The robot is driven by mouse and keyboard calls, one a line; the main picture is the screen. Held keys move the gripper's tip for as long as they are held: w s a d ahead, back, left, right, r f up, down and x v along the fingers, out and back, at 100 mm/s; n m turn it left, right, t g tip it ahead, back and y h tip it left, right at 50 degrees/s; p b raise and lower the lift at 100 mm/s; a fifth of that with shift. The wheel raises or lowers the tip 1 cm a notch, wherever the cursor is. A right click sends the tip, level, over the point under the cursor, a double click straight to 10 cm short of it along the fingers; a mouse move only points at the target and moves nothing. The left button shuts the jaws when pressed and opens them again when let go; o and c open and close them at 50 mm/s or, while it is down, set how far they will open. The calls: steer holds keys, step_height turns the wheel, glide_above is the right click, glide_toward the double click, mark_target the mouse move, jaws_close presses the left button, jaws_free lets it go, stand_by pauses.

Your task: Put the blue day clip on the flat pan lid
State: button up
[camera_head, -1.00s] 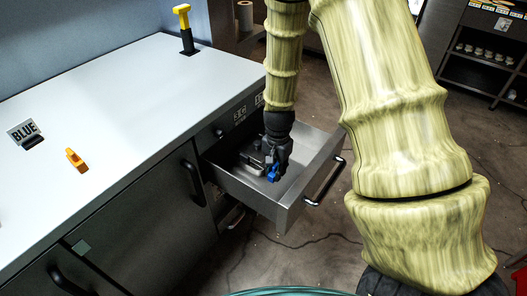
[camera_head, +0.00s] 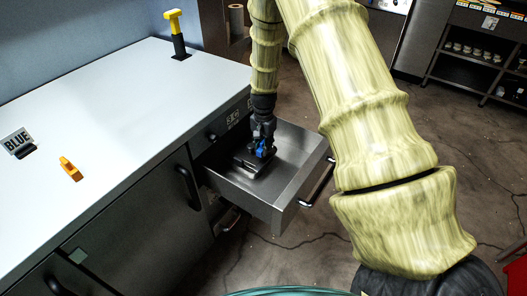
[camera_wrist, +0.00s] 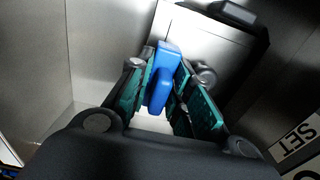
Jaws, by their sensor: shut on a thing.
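The blue day clip (camera_head: 261,148) is held between the fingers of my gripper (camera_head: 259,152), inside or just above the open drawer. In the wrist view the blue clip (camera_wrist: 161,77) sits between the two green finger pads. A flat grey plate with a dark edge (camera_wrist: 205,42) and a black handle (camera_wrist: 234,12), which looks like the flat pan lid, lies beyond the clip. In the head view the lid (camera_head: 248,166) lies in the drawer, partly hidden by my gripper. I cannot tell whether the clip touches the lid.
The steel drawer (camera_head: 243,195) stands open from the counter, its walls around my gripper. The drawer's right part is bare.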

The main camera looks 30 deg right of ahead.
mark_target(264, 158)
steer(key=shift+f, duration=1.55)
steer(key=shift+f, duration=0.1)
steer(key=o, duration=0.8)
step_height(264, 158, up, 12)
steer(key=shift+r, duration=0.15)
